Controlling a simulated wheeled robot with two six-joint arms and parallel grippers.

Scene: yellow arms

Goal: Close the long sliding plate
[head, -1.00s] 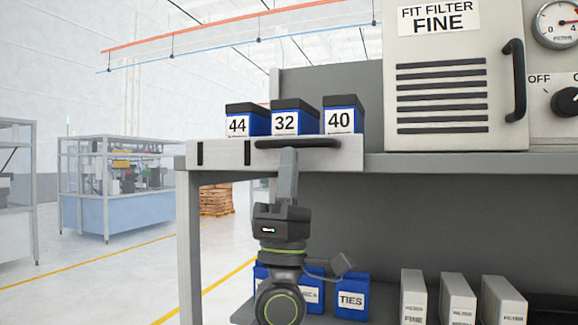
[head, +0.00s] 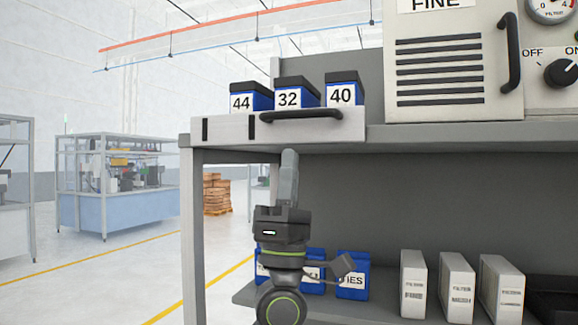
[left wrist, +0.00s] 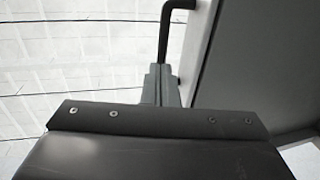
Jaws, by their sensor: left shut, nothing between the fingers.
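The long sliding plate (head: 225,130) is a pale strip along the shelf's front edge at the left, with dark slots and a black bar handle (head: 302,115). A strip of grey shelf edge shows below it. I cannot tell how far it still sticks out. My left gripper (head: 289,154) points up just below the handle, shut and empty, apart from it in the head view. The left wrist view shows the shut fingers (left wrist: 160,84) with the handle (left wrist: 165,40) beyond their tips; contact is unclear there. My right gripper is not in view.
Blue boxes 44, 32 and 40 (head: 342,91) stand behind the plate's front. A filter cabinet (head: 455,70) with a handle stands right. Blue boxes (head: 351,277) and white filter boxes (head: 413,284) fill the lower shelf. A shelf post (head: 190,230) stands left of my arm.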

